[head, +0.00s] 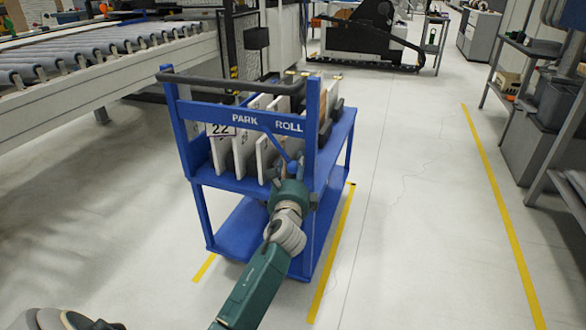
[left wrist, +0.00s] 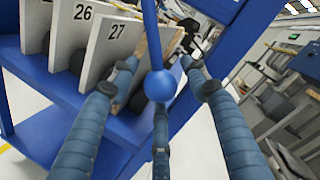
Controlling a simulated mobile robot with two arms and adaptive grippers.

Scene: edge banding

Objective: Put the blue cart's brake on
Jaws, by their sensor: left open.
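The blue cart (head: 234,240) stands on the floor in the middle of the head view, its crossbar marked PARK at left and ROLL at right. A blue brake lever (head: 276,143) slants down and right from the crossbar, towards the ROLL side. Its round blue knob (left wrist: 160,86) shows in the left wrist view. My left gripper (head: 290,168) is at the lever's lower end. In the wrist view its fingers (left wrist: 160,70) are spread open on both sides of the knob, with a finger below it. Contact cannot be told. My right gripper is not in view.
Numbered white panels (left wrist: 108,55) stand upright in the cart, close beside the fingers. A black handle (head: 230,86) spans the cart's top. A roller conveyor (head: 90,55) is at the left, shelving (head: 540,100) at the right. Yellow floor lines (head: 335,250) flank the cart; the floor to its right is clear.

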